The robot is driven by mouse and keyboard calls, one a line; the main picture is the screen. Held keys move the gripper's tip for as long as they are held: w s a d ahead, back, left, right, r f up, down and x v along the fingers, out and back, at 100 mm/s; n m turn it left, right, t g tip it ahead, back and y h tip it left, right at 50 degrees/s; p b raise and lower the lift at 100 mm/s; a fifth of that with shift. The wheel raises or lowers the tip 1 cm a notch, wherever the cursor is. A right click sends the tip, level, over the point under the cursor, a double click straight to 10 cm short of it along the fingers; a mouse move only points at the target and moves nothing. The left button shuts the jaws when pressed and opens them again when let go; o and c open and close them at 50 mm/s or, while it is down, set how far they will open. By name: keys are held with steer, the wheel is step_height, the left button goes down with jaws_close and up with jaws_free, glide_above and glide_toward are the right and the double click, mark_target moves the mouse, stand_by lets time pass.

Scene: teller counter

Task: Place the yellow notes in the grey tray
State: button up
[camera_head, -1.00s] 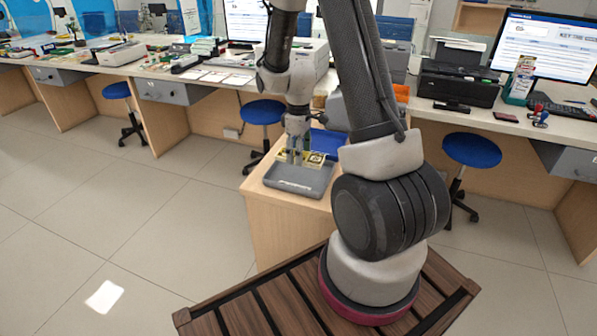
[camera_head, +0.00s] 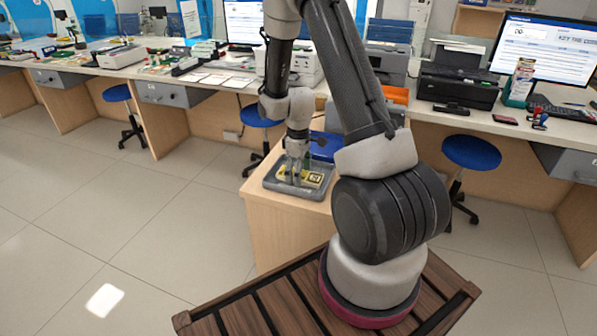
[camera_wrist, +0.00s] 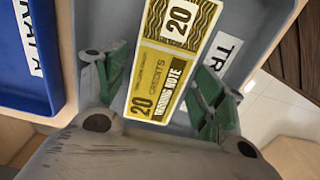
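The yellow notes (camera_head: 314,178) are a banded bundle marked "20" and "TRAINING NOTE". In the head view they are low inside the grey tray (camera_head: 322,197), on top of a small wooden cabinet. My gripper (camera_head: 293,179) points down into the tray at the left part of the bundle. In the wrist view the notes (camera_wrist: 163,80) lie between the two green-padded fingers of my gripper (camera_wrist: 165,65), which are close against both long edges. Whether the bundle's underside touches the tray floor is hidden.
A blue tray (camera_wrist: 22,75) stands beside the grey tray, partly hidden by my arm in the head view. Blue stools (camera_head: 471,152) stand on the floor. A long counter behind holds a printer (camera_head: 457,82), monitors and papers.

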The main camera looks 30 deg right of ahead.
steer(key=shift+r, duration=0.1)
steer(key=s+a+r+m+t, duration=0.1)
steer(key=s+r, duration=0.1)
steer(key=r, duration=0.9)
steer(key=s+a+r+m, duration=0.1)
steer(key=s+r, duration=0.1)
steer(key=r, duration=0.9)
steer(key=s+a+r+m+t, duration=0.1)
steer(key=s+r, duration=0.4)
steer(key=s, duration=0.5)
steer(key=s+a+r+m+t, duration=0.2)
steer(key=s+r+m, duration=0.2)
steer(key=s, duration=0.5)
step_height(320, 180, up, 2)
steer(key=shift+s+r+m, duration=0.25)
steer(key=shift+s+m, duration=0.05)
steer(key=shift+s, duration=0.1)
